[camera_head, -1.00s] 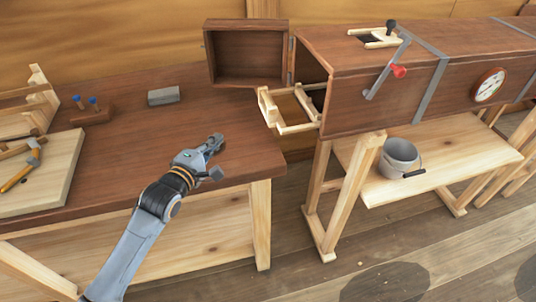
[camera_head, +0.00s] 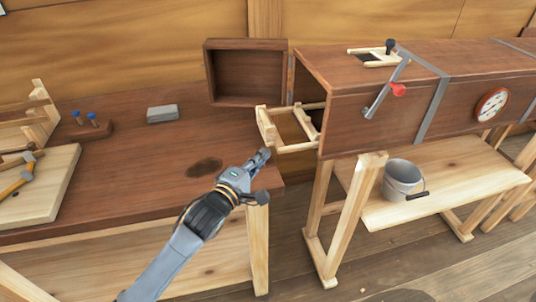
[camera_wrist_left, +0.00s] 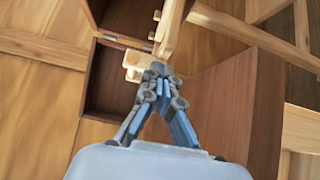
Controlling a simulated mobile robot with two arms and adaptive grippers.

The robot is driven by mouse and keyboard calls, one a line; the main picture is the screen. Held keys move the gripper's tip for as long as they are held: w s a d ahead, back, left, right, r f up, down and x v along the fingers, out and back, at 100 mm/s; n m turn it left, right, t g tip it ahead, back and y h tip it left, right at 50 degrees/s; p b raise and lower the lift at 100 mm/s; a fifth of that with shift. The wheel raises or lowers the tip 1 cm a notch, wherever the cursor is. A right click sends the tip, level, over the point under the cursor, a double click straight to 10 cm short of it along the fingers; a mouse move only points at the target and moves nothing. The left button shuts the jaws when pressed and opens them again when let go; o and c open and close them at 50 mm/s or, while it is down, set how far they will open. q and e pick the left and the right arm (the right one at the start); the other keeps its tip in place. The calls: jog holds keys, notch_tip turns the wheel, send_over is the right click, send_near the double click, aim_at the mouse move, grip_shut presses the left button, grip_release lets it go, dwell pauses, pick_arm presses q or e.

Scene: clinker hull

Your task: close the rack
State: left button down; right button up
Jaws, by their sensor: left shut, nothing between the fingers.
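The rack (camera_head: 298,148) is a pale wooden frame sticking out to the left from the open end of the long brown wooden box (camera_head: 345,95). The box's end door (camera_head: 246,98) is swung open to the left. My left gripper (camera_head: 263,155) is shut and empty. In the head view it appears just below the rack's outer end, above the table's right edge. In the left wrist view, the shut fingertips (camera_wrist_left: 158,70) appear against the rack's pale end piece (camera_wrist_left: 133,62); I cannot tell whether they touch it. My right gripper is not in view.
The brown workbench (camera_head: 130,170) holds a grey block (camera_head: 162,114), a blue-pegged holder (camera_head: 88,130) and a pale board (camera_head: 35,195) with a hammer. A metal bucket (camera_head: 402,178) stands on the shelf below the box. A red-knobbed lever (camera_head: 388,88) is on the box's side.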

aim_at(307, 146)
pick_arm(q)
jog(key=shift+w+d, duration=0.3)
jog(key=shift+d, duration=0.6)
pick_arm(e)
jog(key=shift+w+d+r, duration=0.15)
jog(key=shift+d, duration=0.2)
pick_arm(q)
jog(key=w+d, duration=0.1)
jog(key=d, duration=0.2)
jog(key=w+d, duration=0.1)
jog(key=d, duration=0.2)
jog(key=w+d+b, duration=0.1)
jog(key=d, duration=0.2)
jog(key=shift+d+r, duration=0.1)
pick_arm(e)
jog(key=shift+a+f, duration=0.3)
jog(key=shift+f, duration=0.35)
pick_arm(q)
jog(key=shift+s, duration=0.1)
